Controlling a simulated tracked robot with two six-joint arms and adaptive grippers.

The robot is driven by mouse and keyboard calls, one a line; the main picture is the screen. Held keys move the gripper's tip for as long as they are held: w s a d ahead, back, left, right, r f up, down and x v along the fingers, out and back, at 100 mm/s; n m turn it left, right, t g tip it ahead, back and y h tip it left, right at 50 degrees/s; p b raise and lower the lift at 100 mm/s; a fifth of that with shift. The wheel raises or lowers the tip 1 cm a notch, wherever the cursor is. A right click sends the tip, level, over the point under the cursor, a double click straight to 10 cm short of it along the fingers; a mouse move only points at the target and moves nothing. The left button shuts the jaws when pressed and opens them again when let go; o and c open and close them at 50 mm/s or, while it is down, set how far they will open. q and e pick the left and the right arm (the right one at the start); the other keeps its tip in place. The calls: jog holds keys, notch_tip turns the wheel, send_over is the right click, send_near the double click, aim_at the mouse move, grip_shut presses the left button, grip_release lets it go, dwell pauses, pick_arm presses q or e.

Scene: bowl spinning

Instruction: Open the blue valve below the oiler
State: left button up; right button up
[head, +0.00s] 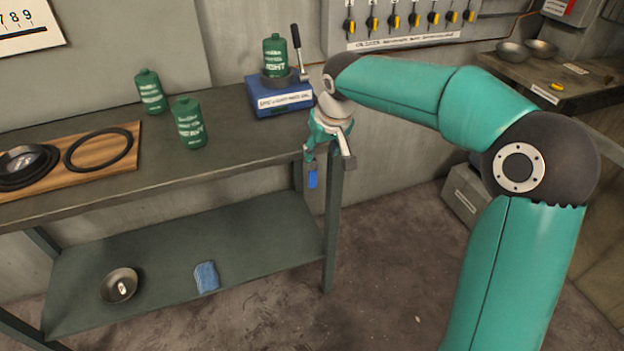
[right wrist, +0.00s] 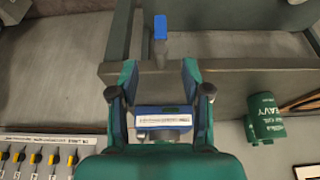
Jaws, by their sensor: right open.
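The blue valve handle (head: 312,179) hangs just below the bench's front edge, under my right gripper in the head view. In the right wrist view the blue handle (right wrist: 160,27) on its grey stem lies beyond the fingertips, about midway between them, with nothing gripped. My right gripper (head: 328,160) is open and empty; its two fingers (right wrist: 160,67) show apart in the wrist view. The oiler, a blue box (head: 279,103) with a white label, a green bottle and a black-handled lever, stands on the bench; its box (right wrist: 163,124) also shows between the fingers. My left gripper is not in view.
Two green bottles (head: 190,124) stand on the grey bench (head: 225,145), near a wooden board (head: 105,160) with black rings. The lower shelf (head: 235,235) holds a bowl (head: 121,285) and a blue cloth (head: 206,277).

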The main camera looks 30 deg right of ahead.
aim_at(313, 174)
jog(key=x, duration=1.4)
jog(key=shift+w+f, duration=0.2)
jog(key=shift+w, duration=0.05)
jog(key=shift+c, duration=0.3)
grip_shut()
